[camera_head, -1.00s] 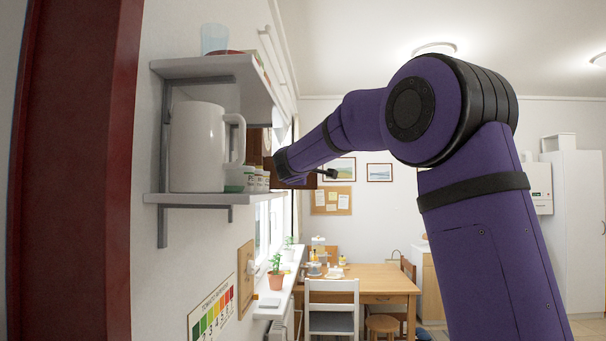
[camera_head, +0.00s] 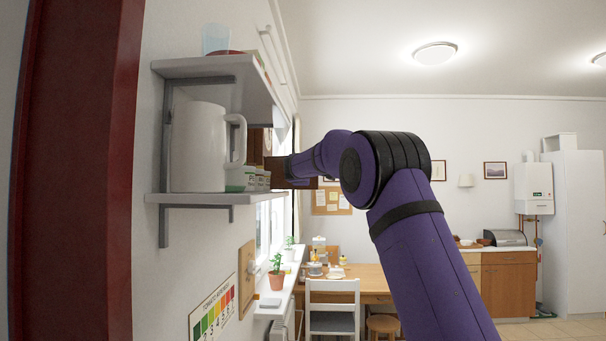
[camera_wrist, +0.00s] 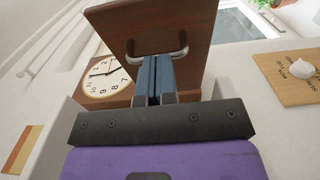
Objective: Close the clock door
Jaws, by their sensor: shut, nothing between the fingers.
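The clock's wooden door (camera_wrist: 165,22) stands open in the wrist view, with a metal handle (camera_wrist: 182,51) on the face towards me. The white clock face (camera_wrist: 103,77) shows uncovered in its wooden case, left of the door. In the head view the brown door (camera_head: 306,182) juts out past the shelf, and part of the case (camera_head: 256,143) shows behind the mug. My gripper (camera_wrist: 153,62) is shut and empty, its blue fingertips at the handle, overlapping its bar in view. I cannot tell whether they touch it. In the head view my arm hides the gripper.
A wall shelf (camera_head: 200,199) with a large white mug (camera_head: 198,147) and small jars stands on the left, close to the clock. A wooden board (camera_wrist: 290,77) is on the wall at right in the wrist view. A table (camera_head: 365,285) and chair (camera_head: 332,290) stand beyond.

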